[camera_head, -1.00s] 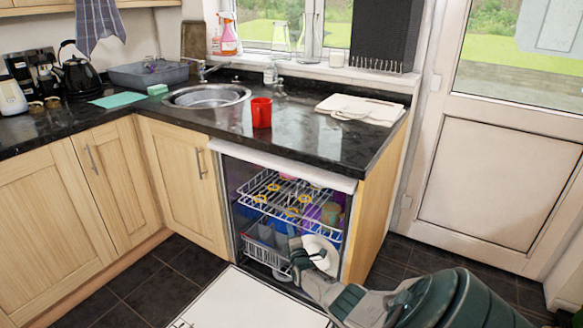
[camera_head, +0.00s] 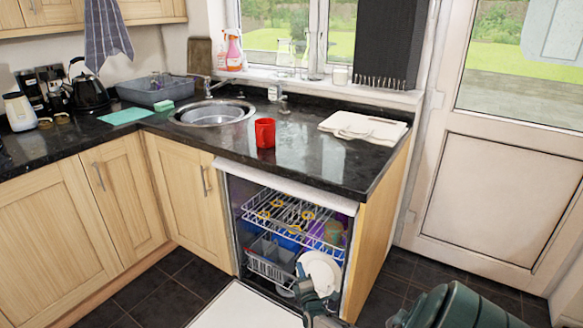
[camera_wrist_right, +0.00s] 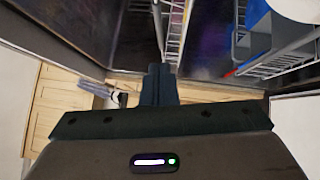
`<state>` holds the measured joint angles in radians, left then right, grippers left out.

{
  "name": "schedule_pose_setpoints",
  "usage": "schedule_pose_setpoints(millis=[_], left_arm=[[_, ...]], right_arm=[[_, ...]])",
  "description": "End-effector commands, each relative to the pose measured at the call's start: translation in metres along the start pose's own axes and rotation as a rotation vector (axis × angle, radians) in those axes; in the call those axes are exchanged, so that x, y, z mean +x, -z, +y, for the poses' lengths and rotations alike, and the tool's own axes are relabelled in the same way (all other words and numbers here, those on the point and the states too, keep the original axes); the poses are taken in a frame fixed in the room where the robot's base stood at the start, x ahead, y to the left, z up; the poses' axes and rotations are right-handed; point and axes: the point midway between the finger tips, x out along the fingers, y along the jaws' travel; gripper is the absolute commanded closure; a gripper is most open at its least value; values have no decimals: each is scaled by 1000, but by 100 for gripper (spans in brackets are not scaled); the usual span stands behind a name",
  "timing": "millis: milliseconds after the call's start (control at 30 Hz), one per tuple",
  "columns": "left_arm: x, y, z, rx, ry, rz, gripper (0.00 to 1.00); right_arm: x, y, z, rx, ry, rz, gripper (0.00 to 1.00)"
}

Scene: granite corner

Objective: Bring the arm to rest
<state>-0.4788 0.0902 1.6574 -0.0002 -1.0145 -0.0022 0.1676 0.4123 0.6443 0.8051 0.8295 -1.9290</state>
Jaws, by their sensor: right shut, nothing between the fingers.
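My right gripper (camera_head: 310,288) is at the lower part of the head view, in front of the open dishwasher's lower rack. In the right wrist view its fingers (camera_wrist_right: 158,84) are together with nothing between them. A white plate (camera_head: 321,270) stands in the lower rack, just above and beside the gripper; I cannot tell whether they touch. The plate's edge also shows at the top right of the wrist view (camera_wrist_right: 300,8). My left gripper is not in view.
The dishwasher's upper rack (camera_head: 295,217) holds several items. Its open door (camera_head: 245,305) lies low in front. A red mug (camera_head: 265,133) stands on the dark counter (camera_head: 225,140), near the sink (camera_head: 212,112). Cabinets (camera_head: 185,190) stand left; a white door (camera_head: 500,190) is right.

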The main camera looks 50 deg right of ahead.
Motion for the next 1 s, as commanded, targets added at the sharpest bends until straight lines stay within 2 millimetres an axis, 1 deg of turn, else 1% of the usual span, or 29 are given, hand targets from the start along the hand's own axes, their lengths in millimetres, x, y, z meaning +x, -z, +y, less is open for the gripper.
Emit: schedule_pose_setpoints(millis=[267,333,367,467,567,600,667,700,767,800,867,900,967,1000], left_arm=[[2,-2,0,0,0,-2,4],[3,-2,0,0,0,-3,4],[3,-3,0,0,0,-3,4],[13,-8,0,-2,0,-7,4],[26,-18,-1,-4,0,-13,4],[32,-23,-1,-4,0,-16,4],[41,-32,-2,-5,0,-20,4],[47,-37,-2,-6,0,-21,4],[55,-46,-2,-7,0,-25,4],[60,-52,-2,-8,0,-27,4],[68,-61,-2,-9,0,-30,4],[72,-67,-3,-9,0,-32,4],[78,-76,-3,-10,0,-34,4],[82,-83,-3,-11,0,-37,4]], right_arm=[[-2,0,0,1,1,1,100],[-6,3,-4,15,14,12,100],[-10,6,-7,28,29,23,100],[-35,25,-28,116,122,89,100],[-82,52,-62,264,297,171,100],[-106,62,-76,330,385,196,100],[-145,76,-98,425,523,215,100],[-172,84,-111,483,616,215,100],[-214,93,-128,562,754,197,100],[-243,97,-139,610,847,171,100],[-287,100,-152,673,981,117,100],[-317,100,-160,709,1066,67,100],[-361,98,-169,754,1186,-23,100],[-390,96,-173,778,1256,-91,100]])
